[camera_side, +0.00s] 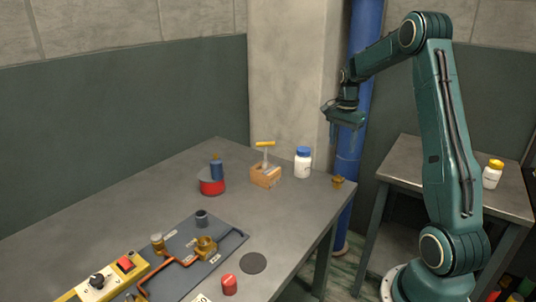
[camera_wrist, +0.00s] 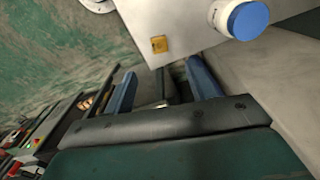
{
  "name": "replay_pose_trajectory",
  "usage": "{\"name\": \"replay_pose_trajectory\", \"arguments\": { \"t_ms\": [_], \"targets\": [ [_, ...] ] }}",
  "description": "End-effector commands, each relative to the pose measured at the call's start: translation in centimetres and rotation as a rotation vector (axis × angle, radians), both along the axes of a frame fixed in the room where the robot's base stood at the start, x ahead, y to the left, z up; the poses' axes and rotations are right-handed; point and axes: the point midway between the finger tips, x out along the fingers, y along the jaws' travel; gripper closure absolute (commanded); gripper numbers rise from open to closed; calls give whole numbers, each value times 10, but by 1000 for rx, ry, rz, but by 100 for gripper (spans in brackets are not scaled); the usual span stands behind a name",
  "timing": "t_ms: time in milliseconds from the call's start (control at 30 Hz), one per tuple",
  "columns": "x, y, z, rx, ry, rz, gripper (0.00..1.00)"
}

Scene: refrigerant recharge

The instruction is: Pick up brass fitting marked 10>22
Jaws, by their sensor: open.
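A small brass fitting (camera_side: 338,182) stands near the right corner of the main table, right of the blue-capped white bottle. It also shows in the wrist view (camera_wrist: 159,44), close to the table edge. Other brass pieces sit on the dark mat: a cylinder (camera_side: 158,243) and a larger fitting (camera_side: 205,246). No marking 10>22 is legible on any of them, so I cannot tell which carries it. My gripper (camera_side: 345,128) is high above the table's right corner, well above the small fitting. In the wrist view its two blue fingers (camera_wrist: 163,85) are apart with nothing between them.
The white bottle (camera_side: 303,163) stands left of the small fitting, with a wooden block holding a yellow-handled tool (camera_side: 265,175) beyond it. A blue pipe (camera_side: 349,140) rises behind the corner. A side table (camera_side: 430,170) carries a yellow-capped bottle (camera_side: 492,175).

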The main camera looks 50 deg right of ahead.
Motion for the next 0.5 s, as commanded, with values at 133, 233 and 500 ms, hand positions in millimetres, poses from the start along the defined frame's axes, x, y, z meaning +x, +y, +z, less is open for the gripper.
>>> {"name": "replay_pose_trajectory", "arguments": {
  "t_ms": [133, 233, 500],
  "targets": [
    [-2, -7, -6, 5, 5, -29, 44],
    [-2, -7, -6, 5, 5, -30, 44],
    [-2, -7, -20, 8, 8, -28, 44]
  ]
}}
